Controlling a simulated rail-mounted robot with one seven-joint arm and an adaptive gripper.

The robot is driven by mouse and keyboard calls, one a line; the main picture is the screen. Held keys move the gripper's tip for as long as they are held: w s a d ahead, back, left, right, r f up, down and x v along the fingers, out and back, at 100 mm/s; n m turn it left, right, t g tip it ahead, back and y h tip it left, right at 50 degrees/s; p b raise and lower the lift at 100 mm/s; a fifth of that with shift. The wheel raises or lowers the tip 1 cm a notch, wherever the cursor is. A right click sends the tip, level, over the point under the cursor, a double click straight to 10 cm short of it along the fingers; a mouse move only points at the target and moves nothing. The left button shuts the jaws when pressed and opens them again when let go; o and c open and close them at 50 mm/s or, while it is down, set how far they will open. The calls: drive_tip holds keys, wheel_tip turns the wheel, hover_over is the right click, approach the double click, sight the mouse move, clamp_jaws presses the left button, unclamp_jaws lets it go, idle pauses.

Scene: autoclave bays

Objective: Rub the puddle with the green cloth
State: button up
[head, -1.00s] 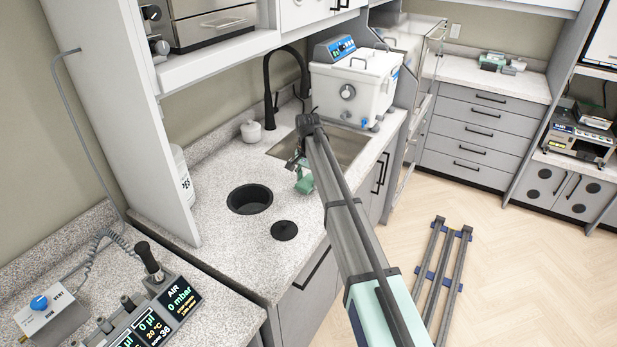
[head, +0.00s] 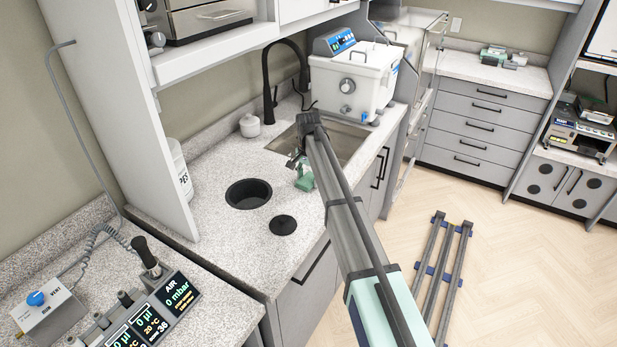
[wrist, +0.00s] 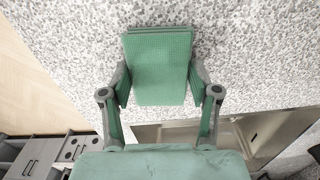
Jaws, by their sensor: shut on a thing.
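The green cloth (wrist: 160,65) is a folded, textured pad held between the fingers of my gripper (wrist: 159,88), which is shut on it. In the wrist view it is over the speckled worktop, and I cannot tell whether it touches the surface. In the head view the cloth (head: 304,181) shows as a small green patch below the end of my arm, on the near side of the sink. My gripper is mostly hidden there behind my arm. I cannot make out the puddle in either view.
The sink (head: 345,143) with a black tap (head: 268,85) lies just behind. A white water bath (head: 350,85) stands beyond it. A round black bin opening (head: 248,193) and black disc (head: 283,225) are to the left. A cabinet side panel (head: 135,120) bounds the left.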

sight(307, 180)
drive_tip(key=shift+s+a, duration=0.15)
drive_tip(key=shift+s, duration=0.25)
drive_tip(key=shift+r+p, duration=1.7)
drive_tip(key=shift+r, duration=2.3)
